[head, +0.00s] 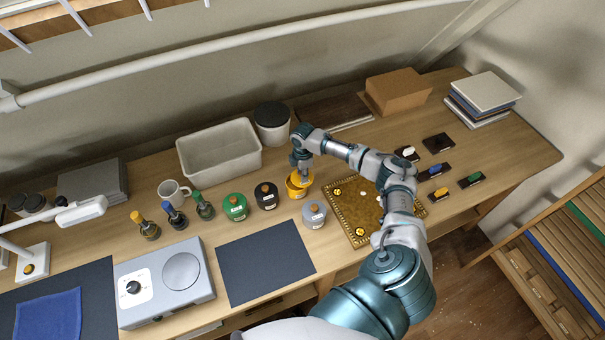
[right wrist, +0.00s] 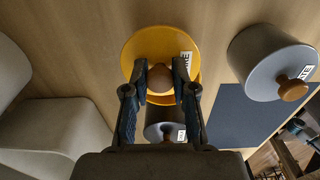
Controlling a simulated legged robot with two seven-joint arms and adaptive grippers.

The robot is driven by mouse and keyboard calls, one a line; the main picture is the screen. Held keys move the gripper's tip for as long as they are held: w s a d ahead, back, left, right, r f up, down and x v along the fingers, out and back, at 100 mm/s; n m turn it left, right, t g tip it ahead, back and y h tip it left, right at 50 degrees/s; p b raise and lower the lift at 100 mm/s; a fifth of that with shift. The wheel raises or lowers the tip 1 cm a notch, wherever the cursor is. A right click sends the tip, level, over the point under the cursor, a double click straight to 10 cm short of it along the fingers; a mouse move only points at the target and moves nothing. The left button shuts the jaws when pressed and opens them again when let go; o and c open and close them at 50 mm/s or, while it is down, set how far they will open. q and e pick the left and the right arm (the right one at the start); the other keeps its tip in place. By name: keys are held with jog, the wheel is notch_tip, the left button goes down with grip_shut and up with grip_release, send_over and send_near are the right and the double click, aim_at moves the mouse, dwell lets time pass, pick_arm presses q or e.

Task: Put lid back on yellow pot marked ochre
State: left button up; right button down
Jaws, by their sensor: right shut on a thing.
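The yellow pot (head: 294,193) stands on the desk between a black lidded pot and a grey lidded pot. My right gripper (head: 303,172) is directly over it, pointing down. Yellow (right wrist: 150,42) shows behind the fingers, with part of a white label (right wrist: 186,62) beside the knob. The lid is at the pot's mouth; I cannot tell whether it touches the rim or is level. My left gripper is not in view.
Close by are the green pot (head: 235,207), the black pot (head: 266,196) and the grey pot (head: 314,215). A patterned gilt-edged board (head: 345,222) lies at the right, under my arm. A cream bin (head: 220,150) and a dark-lidded canister (head: 271,122) stand behind.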

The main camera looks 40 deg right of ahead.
jog(key=shift+s+a+f+p, duration=0.2)
jog(key=shift+a+p, duration=0.1)
jog(key=shift+a, duration=0.2)
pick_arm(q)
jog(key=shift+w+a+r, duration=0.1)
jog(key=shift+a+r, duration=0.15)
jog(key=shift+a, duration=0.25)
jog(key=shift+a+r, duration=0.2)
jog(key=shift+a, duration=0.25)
pick_arm(e)
jog(key=shift+a, duration=0.15)
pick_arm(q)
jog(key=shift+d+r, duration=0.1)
pick_arm(e)
jog(key=shift+w, duration=0.1)
pick_arm(q)
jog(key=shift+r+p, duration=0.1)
jog(key=shift+p, duration=0.25)
pick_arm(e)
jog(key=shift+a, duration=0.1)
jog(key=shift+w+a+r, duration=0.1)
jog(key=shift+a+r, duration=0.05)
jog(key=shift+a, duration=0.05)
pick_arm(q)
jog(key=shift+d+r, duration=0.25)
pick_arm(e)
jog(key=shift+w+a+r, duration=0.1)
jog(key=shift+w+a, duration=0.05)
jog(key=shift+a, duration=0.1)
